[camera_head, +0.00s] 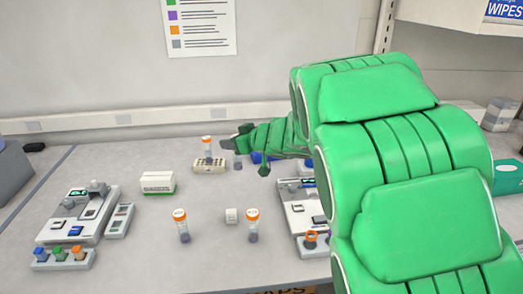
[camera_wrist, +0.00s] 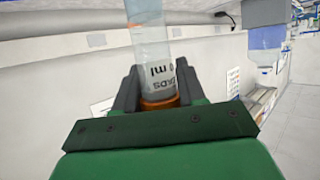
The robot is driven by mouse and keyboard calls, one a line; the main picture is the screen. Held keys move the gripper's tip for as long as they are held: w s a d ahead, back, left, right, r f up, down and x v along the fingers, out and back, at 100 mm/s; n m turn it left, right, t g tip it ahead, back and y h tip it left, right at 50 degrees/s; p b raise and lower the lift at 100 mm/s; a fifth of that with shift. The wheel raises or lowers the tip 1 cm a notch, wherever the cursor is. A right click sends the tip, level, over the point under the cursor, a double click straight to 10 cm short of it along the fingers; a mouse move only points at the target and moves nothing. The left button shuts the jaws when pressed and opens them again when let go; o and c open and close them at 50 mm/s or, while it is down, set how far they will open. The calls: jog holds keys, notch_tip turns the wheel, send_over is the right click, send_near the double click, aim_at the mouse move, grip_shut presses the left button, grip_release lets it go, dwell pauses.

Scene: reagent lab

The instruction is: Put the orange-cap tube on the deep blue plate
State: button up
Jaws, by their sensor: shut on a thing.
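My gripper (camera_head: 226,143) is shut on an orange-cap tube (camera_head: 207,150) with a white label and orange-brown contents. In the wrist view the same tube (camera_wrist: 152,45) sits between the dark fingers (camera_wrist: 158,92), its cap close to the gripper. In the head view it is upright just over a small beige rack (camera_head: 209,167); I cannot tell whether it touches it. A deep blue thing (camera_head: 262,157), probably the plate, shows behind and under my arm, mostly hidden. Two other orange-cap tubes with purple-grey contents, a left one (camera_head: 182,226) and a right one (camera_head: 253,226), stand nearer the front.
Another tube (camera_head: 238,162) with purple-grey contents stands right of the rack, its top hidden. A white-green box (camera_head: 158,183), a left device (camera_head: 78,212), a small white block (camera_head: 231,215) and a right device (camera_head: 303,212) stand on the bench. My arm covers the right side.

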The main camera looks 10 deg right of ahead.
jog(key=w+d+r, duration=0.3)
jog(key=w+d, duration=1)
jog(key=w, duration=0.1)
jog(key=shift+n+g+y, duration=0.3)
jog(key=shift+n+g, duration=0.1)
jog(key=shift+w+a+f, duration=0.1)
jog(key=shift+w+f, duration=3.25)
jog(key=shift+w, duration=0.25)
jog(key=shift+w+a+f, duration=0.1)
jog(key=shift+w+f, duration=3.25)
jog(key=shift+w, duration=0.25)
jog(key=shift+d, duration=0.1)
jog(key=o, duration=1)
jog(key=shift+f, duration=0.1)
